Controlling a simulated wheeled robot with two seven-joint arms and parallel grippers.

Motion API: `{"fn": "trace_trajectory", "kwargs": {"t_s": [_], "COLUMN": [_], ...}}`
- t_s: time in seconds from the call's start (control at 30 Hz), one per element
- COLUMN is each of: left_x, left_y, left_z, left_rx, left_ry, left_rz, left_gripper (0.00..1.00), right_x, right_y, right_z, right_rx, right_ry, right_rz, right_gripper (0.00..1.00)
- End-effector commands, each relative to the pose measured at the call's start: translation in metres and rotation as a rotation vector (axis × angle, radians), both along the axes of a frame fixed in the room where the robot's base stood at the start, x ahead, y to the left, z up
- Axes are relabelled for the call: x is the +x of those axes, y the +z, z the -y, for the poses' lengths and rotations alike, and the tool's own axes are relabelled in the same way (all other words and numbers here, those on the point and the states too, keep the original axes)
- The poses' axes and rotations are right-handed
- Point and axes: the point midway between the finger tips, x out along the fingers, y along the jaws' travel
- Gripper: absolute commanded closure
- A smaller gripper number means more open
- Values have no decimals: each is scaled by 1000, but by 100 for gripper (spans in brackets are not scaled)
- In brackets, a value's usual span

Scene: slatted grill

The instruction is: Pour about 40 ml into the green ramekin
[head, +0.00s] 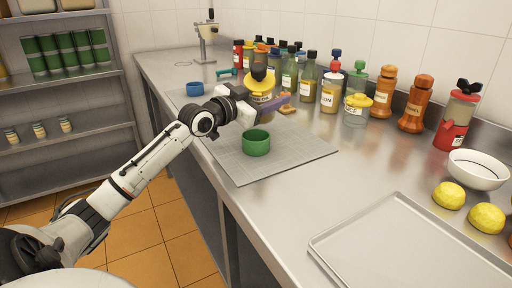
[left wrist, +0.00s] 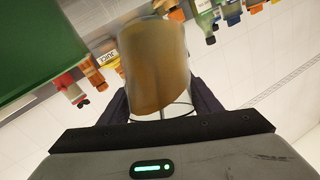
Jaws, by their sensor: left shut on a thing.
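The green ramekin (head: 256,146) stands upright on a grey mat (head: 295,153) on the steel counter. In the left wrist view the container (left wrist: 155,65) looks amber and sits between the dark fingers. It appears tilted, and part of it is hidden by the gripper. The large green surface at the upper left of the left wrist view (left wrist: 38,45) looks like the ramekin. I see no stream of liquid. My right gripper is not in view.
A blue ramekin (head: 195,89) stands at the mat's far end. Several bottles line the wall, with a yellow-lidded jar (head: 356,110) and orange mills (head: 415,104) to the right. A metal tray (head: 405,250), lemons (head: 448,195) and a white bowl (head: 478,170) are at the near right.

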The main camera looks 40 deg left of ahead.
Motion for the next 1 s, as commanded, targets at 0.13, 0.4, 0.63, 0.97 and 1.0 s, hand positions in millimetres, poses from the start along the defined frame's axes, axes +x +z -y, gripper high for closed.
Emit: {"fn": "trace_trajectory", "kwargs": {"t_s": [0.13,0.4,0.63,0.97,1.0], "left_x": [-6,-13,-14,-15,-15], "left_y": [5,21,31,31,31], "left_z": [4,9,9,10,10], "left_rx": [44,120,138,148,150], "left_ry": [-1,0,1,0,0], "left_rz": [72,183,207,223,224], "left_gripper": [82,82,82,82,82], "right_x": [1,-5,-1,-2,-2], "right_y": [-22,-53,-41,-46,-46], "right_z": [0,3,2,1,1], "right_rx": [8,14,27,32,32], "right_ry": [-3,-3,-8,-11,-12], "right_rz": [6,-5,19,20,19], "right_gripper": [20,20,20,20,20]}}
